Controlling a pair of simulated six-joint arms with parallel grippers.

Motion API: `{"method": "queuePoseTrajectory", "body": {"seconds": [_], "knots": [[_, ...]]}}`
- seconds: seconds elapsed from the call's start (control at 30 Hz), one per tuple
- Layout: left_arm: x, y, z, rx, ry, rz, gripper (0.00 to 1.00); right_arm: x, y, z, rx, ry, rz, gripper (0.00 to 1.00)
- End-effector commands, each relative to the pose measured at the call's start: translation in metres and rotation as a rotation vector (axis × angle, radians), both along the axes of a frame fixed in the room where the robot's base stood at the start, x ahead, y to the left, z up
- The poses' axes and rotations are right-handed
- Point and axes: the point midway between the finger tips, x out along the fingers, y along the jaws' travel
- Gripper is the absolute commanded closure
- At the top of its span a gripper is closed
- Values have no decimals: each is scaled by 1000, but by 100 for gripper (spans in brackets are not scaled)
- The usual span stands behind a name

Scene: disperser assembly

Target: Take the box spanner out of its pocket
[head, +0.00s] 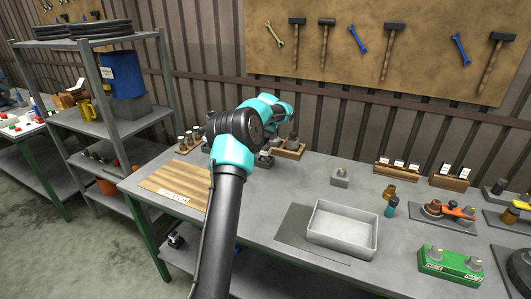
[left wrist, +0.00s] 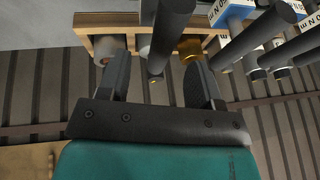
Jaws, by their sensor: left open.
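A dark cylindrical tool, apparently the box spanner (left wrist: 169,38), shows between the spread fingers of my left gripper (left wrist: 158,82) in the left wrist view. I see clear space between it and the fingers. A wooden rack (left wrist: 93,20) with pockets lies behind it, and I cannot make out how the tool sits in its pocket. In the head view the rack (head: 289,153) stands at the back of the bench, with my left gripper (head: 293,138) just over it. That gripper is open and small there. My right gripper is not in view.
Several dark-handled tools with blue and white labels (left wrist: 232,12) stand close beside the spanner. On the bench are a wooden board (head: 172,184), a grey tray (head: 343,228) and a green box (head: 449,264). The bench between rack and tray is mostly clear.

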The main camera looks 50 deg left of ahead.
Motion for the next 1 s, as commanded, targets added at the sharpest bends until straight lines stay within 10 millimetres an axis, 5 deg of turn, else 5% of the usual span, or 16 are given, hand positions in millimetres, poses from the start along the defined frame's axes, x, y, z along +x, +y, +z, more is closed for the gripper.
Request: {"method": "queuePoseTrajectory", "body": {"seconds": [0.37,0.8,1.0], "knots": [[1,1,-3,0,0,1,41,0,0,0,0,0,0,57],[14,19,-45,0,-1,0,41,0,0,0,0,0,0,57],[15,20,-47,1,-2,0,41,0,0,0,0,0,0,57]]}}
